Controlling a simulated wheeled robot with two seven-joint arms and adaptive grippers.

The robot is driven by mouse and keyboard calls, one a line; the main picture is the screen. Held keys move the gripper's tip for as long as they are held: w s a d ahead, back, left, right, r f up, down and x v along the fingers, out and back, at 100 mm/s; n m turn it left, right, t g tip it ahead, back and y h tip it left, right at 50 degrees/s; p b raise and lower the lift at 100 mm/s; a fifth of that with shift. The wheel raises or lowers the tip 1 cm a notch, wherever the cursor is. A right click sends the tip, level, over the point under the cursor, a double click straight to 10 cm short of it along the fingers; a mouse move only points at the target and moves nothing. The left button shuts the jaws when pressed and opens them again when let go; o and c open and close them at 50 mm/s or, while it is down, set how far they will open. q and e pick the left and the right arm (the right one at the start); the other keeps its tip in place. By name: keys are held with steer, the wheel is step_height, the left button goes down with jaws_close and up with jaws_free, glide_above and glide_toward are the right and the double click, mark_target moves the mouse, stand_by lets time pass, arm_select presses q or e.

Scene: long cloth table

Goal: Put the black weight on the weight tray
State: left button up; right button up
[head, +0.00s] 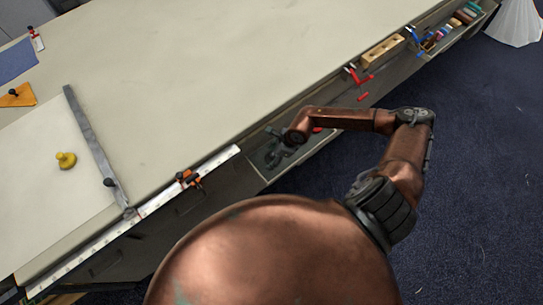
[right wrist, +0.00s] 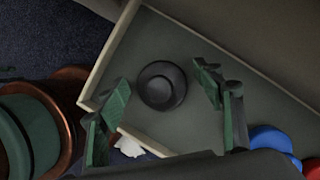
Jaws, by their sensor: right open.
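The black weight (right wrist: 162,86) shows in the right wrist view as a round dark disc with a raised ring. It lies on the floor of a shallow grey tray (right wrist: 106,55) with a pale rim. My right gripper (right wrist: 160,104) is open, its green-padded fingers on either side of the weight with gaps. In the head view my right gripper (head: 277,150) is over the trough (head: 257,176) along the table's front edge; the weight cannot be made out there. Which tray is the weight tray I cannot tell for sure. My left gripper is not in view.
Farther along the trough are clamps (head: 360,76) and a wooden block (head: 384,51). The table's middle is clear.

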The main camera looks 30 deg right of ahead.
steer(key=p+v, duration=0.1)
steer(key=v, duration=1.1)
